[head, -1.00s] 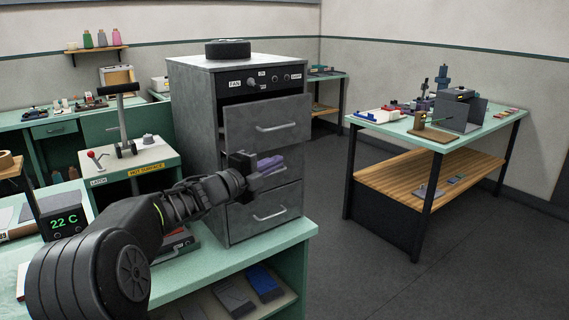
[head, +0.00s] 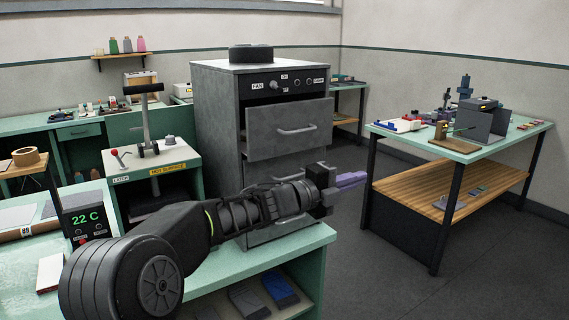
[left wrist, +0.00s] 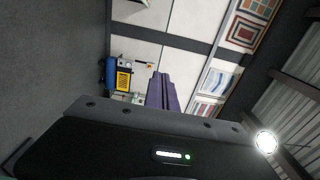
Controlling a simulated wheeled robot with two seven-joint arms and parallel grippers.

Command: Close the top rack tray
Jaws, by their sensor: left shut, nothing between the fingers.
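The grey rack cabinet (head: 215,135) stands on the green bench in the head view. Its top rack tray (head: 275,145) is pulled out, with a dark gap above its front and a bar handle on it. My left gripper (head: 350,180) is in front of the cabinet, below and to the right of the top tray's handle. Its purple fingers are together and empty, pointing right; they also show in the left wrist view (left wrist: 162,92). My left arm and gripper hide part of the lower trays. My right gripper is not in view.
A black round object (head: 253,53) sits on the cabinet. A press with an upright lever (head: 148,125) and a temperature display (head: 87,219) stand left of it. A second table (head: 468,150) is at the right, with open floor between.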

